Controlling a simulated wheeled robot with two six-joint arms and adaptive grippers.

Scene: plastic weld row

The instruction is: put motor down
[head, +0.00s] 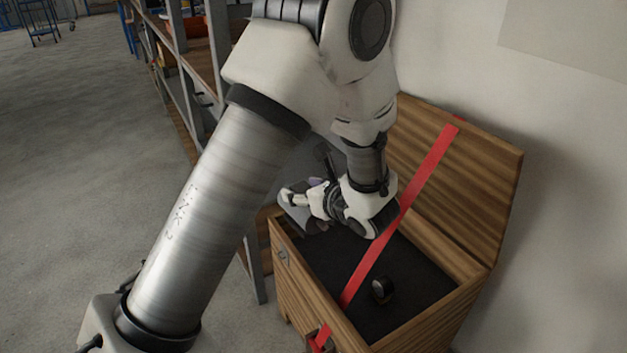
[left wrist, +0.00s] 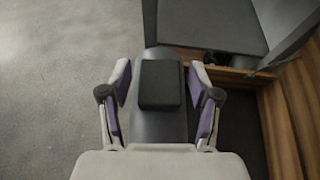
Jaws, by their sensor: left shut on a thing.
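My left gripper (head: 303,200) hangs above the left rear edge of an open wooden chest in the head view. In the left wrist view the gripper (left wrist: 160,88) is shut on the motor (left wrist: 158,126), a dark grey rounded body with a black box on top. The purple-padded fingers press its two sides. In the head view the gripper and wrist hide most of the motor. My right gripper is in neither view.
The wooden chest (head: 465,200) has its lid up, a dark floor and a red strap (head: 400,220) stretched across it. A metal-framed shelf (head: 205,60) stands left of the chest, and a wall is behind. Open floor is at left.

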